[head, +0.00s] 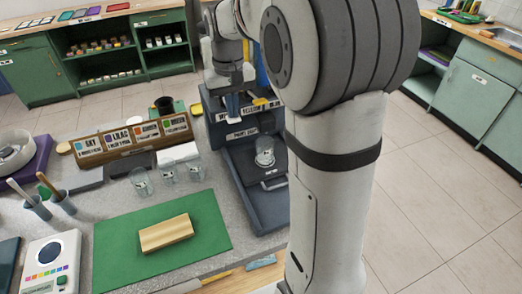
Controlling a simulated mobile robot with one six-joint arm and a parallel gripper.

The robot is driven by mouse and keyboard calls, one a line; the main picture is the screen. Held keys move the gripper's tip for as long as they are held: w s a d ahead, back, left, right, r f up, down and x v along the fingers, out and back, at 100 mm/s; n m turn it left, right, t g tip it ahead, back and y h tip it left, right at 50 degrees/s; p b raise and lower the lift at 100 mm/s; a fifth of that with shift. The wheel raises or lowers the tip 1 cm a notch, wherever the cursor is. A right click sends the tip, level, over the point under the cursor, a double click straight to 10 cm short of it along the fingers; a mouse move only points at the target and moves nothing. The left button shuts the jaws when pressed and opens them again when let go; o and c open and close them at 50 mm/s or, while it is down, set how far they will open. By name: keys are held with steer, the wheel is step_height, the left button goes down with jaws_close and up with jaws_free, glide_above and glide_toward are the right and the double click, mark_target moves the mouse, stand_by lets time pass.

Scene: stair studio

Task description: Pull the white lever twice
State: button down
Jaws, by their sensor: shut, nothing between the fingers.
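The dark blue-grey paint machine (265,212) stands on the table at the middle, with a row of labels reading white, yellow and blue. A small white piece (232,105) in front of the white label looks like the white lever. My gripper (231,93) is right above or against it, shut and empty; whether it touches cannot be told at this size. A blue upright part (262,72) and a bit of yellow show behind my arm. A clear glass (264,153) stands upright on the machine's dark tray. My arm hides the machine's right side.
Several empty glasses (167,174) stand left of the machine. A wooden card rack (133,141) is behind them. A wooden block (166,233) lies on a green mat (112,248) in front. Brush cups and a white colour device (50,262) are at left. Open floor lies right.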

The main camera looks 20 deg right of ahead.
steer(key=shift+r+p, duration=1.7)
steer(key=shift+r, duration=0.7)
steer(key=shift+f, duration=0.2)
steer(key=shift+f+b, duration=2.15)
steer(key=shift+f, duration=0.85)
steer(key=shift+r, duration=0.1)
steer(key=shift+r+p, duration=2.55)
steer(key=shift+r, duration=0.5)
